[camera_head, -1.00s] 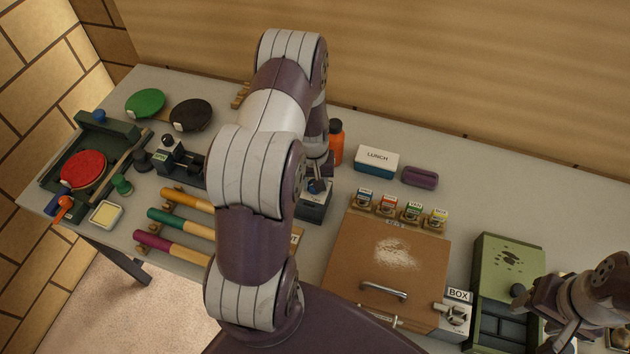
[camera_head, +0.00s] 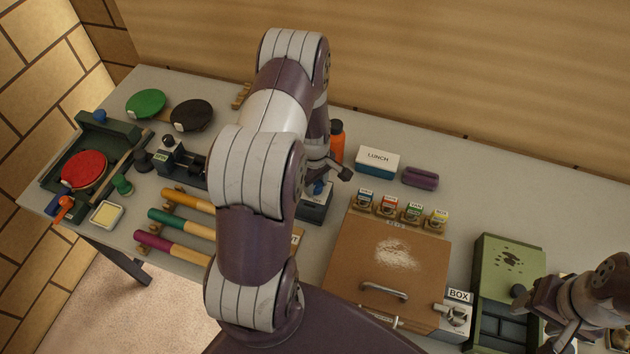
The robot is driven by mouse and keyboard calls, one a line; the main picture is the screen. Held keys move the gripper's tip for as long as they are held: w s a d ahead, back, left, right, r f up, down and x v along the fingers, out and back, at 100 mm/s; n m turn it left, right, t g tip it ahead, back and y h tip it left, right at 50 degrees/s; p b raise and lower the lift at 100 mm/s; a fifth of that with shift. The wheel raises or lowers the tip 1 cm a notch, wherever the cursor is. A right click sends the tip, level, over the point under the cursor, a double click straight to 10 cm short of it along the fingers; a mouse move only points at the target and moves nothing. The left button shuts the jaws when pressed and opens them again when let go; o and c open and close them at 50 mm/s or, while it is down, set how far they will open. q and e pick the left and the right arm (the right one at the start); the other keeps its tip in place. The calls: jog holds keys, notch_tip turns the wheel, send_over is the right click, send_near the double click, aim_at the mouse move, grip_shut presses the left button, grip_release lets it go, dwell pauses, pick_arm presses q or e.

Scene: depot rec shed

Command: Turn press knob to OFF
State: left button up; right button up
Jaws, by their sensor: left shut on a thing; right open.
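A small dark box (camera_head: 313,209) with a blue knob (camera_head: 319,188) on top stands near the middle of the table, partly behind my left arm. It carries a small label, too small to read surely. My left gripper (camera_head: 322,183) is right at the blue knob and shut on it; the wrist hides part of the contact. Which way the knob points cannot be made out. My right gripper (camera_head: 545,318) is open at the lower right, over the edge of the green case (camera_head: 509,250), with nothing seen in it.
An orange bottle (camera_head: 337,142) stands just behind the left gripper. A red paddle (camera_head: 84,170) and coloured handles (camera_head: 180,222) lie left.

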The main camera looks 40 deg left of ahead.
aim_at(315, 185)
pick_arm(q)
jog(key=shift+w+r+n, duration=0.15)
jog(key=shift+r+n, duration=0.05)
jog(key=shift+n, duration=0.2)
jog(key=o, duration=1.1)
jog(key=shift+c, duration=0.2)
jog(key=shift+d, duration=0.1)
jog(key=shift+r, duration=0.35)
notch_tip(315, 185, up, 12)
jog(key=b, duration=0.3)
jog(key=shift+s, duration=0.3)
